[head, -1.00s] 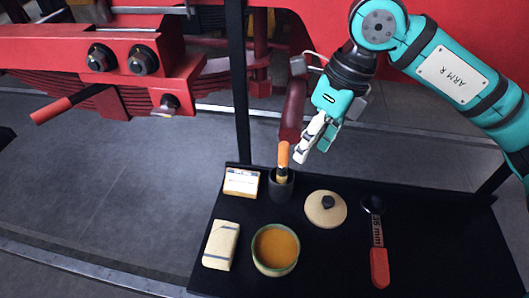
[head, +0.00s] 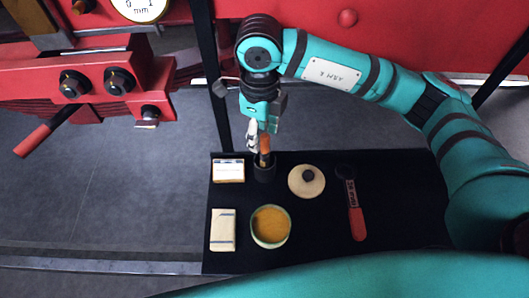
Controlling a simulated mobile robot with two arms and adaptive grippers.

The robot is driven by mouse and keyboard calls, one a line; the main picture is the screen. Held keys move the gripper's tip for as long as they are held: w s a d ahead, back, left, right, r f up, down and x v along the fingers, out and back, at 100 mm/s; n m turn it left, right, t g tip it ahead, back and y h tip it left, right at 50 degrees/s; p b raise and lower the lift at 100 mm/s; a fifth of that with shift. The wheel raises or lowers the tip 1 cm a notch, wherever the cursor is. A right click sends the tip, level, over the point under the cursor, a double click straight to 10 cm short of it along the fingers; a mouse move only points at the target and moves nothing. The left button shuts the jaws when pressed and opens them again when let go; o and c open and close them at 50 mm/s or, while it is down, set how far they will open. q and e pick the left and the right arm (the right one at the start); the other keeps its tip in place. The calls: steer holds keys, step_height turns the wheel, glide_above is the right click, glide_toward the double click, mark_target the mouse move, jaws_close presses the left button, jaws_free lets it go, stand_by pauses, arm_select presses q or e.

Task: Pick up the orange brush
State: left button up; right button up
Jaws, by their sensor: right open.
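The orange brush (head: 265,146) stands upright in a small dark cup (head: 264,172) at the back of the black tray. Only its orange handle shows above the cup; its lower end is hidden inside. My right gripper (head: 257,143) points down at the handle's upper part, with its pale fingers close beside and partly around it. The jaws are open; whether a finger touches the handle I cannot tell. My left gripper is not in view.
The black tray (head: 325,235) also holds a boxed card (head: 229,170), a folded cloth (head: 223,230), a bowl of orange-brown stuff (head: 270,226), a round lid with a dark knob (head: 306,181) and a red-handled spanner (head: 357,222). A dark post (head: 216,117) stands just left of my gripper.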

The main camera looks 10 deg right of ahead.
mark_target(265, 148)
steer(key=shift+f, duration=0.65)
steer(key=shift+d+f+p, duration=0.15)
steer(key=shift+f+p, duration=0.1)
steer(key=shift+p, duration=0.15)
steer(key=f, duration=0.1)
steer(key=f+p, duration=0.2)
steer(key=shift+w+d+f, duration=0.1)
steer(key=shift+d+f, duration=0.2)
steer(key=shift+f, duration=0.65)
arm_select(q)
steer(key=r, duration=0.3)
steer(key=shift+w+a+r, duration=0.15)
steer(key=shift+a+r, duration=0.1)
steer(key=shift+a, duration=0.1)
arm_select(e)
jaws_close()
